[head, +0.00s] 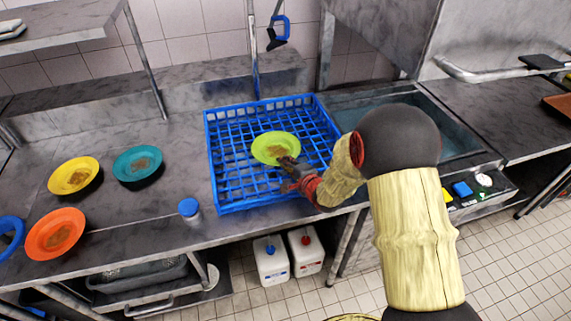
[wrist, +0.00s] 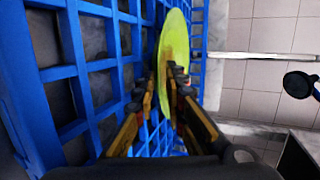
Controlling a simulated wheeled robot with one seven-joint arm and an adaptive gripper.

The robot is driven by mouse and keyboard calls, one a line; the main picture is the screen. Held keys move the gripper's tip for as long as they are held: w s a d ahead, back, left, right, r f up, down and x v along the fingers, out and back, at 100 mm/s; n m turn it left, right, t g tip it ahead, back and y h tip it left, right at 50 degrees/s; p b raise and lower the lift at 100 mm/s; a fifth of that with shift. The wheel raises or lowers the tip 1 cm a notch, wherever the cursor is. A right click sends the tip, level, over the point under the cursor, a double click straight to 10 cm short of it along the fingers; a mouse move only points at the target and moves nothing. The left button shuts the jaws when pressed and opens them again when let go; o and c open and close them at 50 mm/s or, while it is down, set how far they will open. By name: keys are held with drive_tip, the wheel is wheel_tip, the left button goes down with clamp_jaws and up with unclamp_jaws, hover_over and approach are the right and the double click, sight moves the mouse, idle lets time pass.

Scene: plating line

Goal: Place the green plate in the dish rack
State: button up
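The green plate (head: 272,147) has a brown food smear on it and is over the blue dish rack (head: 217,178) in the head view. My gripper (head: 288,172) is at the plate's near right edge. In the wrist view, the fingers (wrist: 170,85) close on the rim of the green plate (wrist: 174,38), one on each side. The plate appears edge-on there, with the rack's blue grid (wrist: 62,72) close beside and below it. I cannot tell whether the plate touches the rack.
Yellow (head: 73,176), teal (head: 138,163) and orange (head: 55,234) plates with food remains lie on the counter at left. A blue-lidded jar (head: 189,208) stands beside the rack. A sink (head: 440,125) is at right; a blue-handled sprayer (head: 279,30) hangs behind.

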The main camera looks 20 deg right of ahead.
drive_tip(key=shift+s+d+r, duration=0.1)
drive_tip(key=shift+s+r, duration=0.15)
drive_tip(key=shift+r, duration=0.1)
drive_tip(key=p+v, duration=0.3)
drive_tip(key=v, duration=0.8)
drive_tip(key=shift+s+d+r, duration=0.1)
drive_tip(key=shift+s+r, duration=0.05)
drive_tip(key=s+d+r+n+g+h, duration=0.1)
drive_tip(key=s+r+n+g+h, duration=0.2)
drive_tip(key=r, duration=0.4)
drive_tip(key=s+d+r+n+h, duration=0.1)
drive_tip(key=s+r+n, duration=0.3)
drive_tip(key=r+n, duration=0.15)
drive_tip(key=s+a+r+n+g, duration=0.1)
drive_tip(key=s+a+r+n, duration=0.1)
drive_tip(key=s, duration=0.5)
drive_tip(key=s+a+r+n+g+y, duration=0.1)
drive_tip(key=s+a+r+n+g, duration=0.1)
drive_tip(key=s, duration=0.4)
drive_tip(key=s+a+r+n+g, duration=0.1)
drive_tip(key=s+a+r+n, duration=0.1)
drive_tip(key=s, duration=0.5)
drive_tip(key=shift+s+r+n+g, duration=0.4)
drive_tip(key=shift+r+n, duration=0.35)
drive_tip(key=shift+n, duration=0.2)
